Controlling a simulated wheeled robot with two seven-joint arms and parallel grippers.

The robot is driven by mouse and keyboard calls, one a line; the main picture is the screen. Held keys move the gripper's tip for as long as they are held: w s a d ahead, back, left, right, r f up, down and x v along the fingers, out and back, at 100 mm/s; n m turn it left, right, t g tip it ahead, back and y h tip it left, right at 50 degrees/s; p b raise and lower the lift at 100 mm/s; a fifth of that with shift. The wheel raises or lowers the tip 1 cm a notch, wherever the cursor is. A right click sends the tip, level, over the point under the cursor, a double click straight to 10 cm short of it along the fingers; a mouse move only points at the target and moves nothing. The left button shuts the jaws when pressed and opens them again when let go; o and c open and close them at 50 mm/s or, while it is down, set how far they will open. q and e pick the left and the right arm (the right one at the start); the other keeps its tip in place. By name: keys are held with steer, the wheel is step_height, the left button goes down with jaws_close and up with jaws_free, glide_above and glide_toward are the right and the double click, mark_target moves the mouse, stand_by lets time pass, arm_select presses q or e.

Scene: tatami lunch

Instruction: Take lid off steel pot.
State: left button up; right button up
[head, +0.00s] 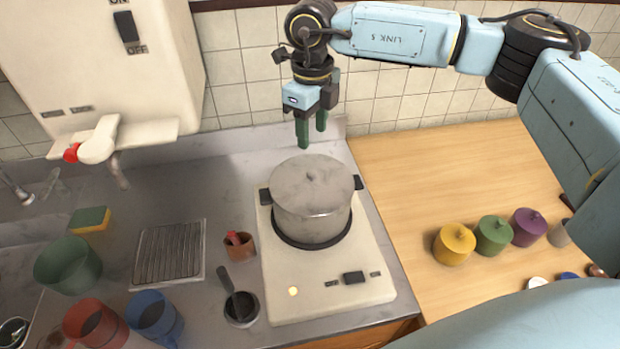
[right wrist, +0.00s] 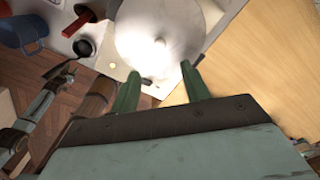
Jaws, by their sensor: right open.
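The steel pot (head: 311,217) stands on the white hot plate (head: 328,290), with a dark handle on each side. Its lid (head: 308,184) sits on top, with a small knob (head: 310,177) at the centre. My right gripper (head: 311,140) hangs above and behind the lid in the head view, open and empty, green fingers pointing down. In the right wrist view the lid (right wrist: 150,25) and its knob (right wrist: 160,43) lie ahead of the two spread fingers (right wrist: 160,80), not between them.
Yellow, green and purple lidded jars (head: 494,235) stand on the wooden counter (head: 430,165) at right. Left of the hot plate are a small brown pot (head: 240,246), a dark ladle cup (head: 241,309) and a drain grate (head: 168,252). A white dispenser (head: 105,60) overhangs the left.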

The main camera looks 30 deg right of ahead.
glide_above(312, 172)
step_height(312, 172, down, 6)
steer(key=shift+s+a+f+p, duration=0.15)
steer(key=shift+f+p, duration=0.1)
steer(key=shift+p, duration=0.15)
step_height(312, 172, down, 4)
steer(key=shift+f+p, duration=0.1)
steer(key=shift+p, duration=0.55)
steer(key=shift+f, duration=0.6)
steer(key=shift+r, duration=0.1)
jaws_close()
